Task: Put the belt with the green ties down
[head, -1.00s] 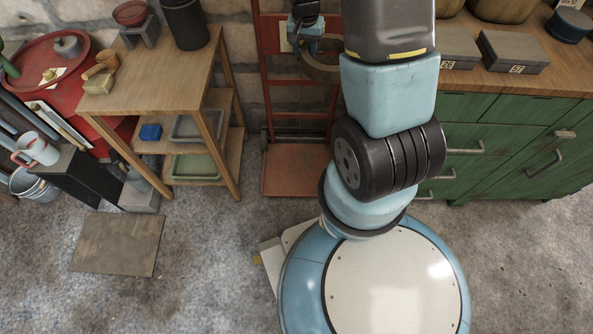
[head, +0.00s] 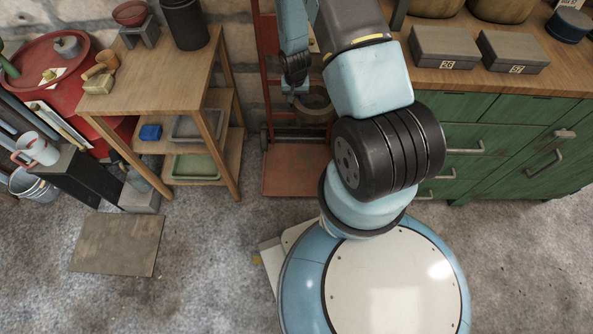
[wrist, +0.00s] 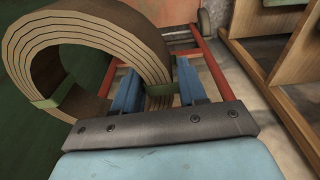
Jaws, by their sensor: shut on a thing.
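The belt is a coiled tan-brown ring with several layers and green ties. In the wrist view the belt (wrist: 62,27) fills the upper left, with one green tie at its lower left and another between my fingers. My gripper (wrist: 158,80) is shut on the belt's near side, with a blue finger on each side of it. In the head view my gripper (head: 295,87) points down in front of the red hand truck (head: 290,170). The belt (head: 316,110) hangs there above the truck's foot plate, partly hidden by my arm.
A wooden shelf table (head: 165,60) stands left of the hand truck. A green cabinet (head: 500,130) with a wooden top and two grey numbered boxes stands to the right. A flat brown mat (head: 118,245) lies on the floor.

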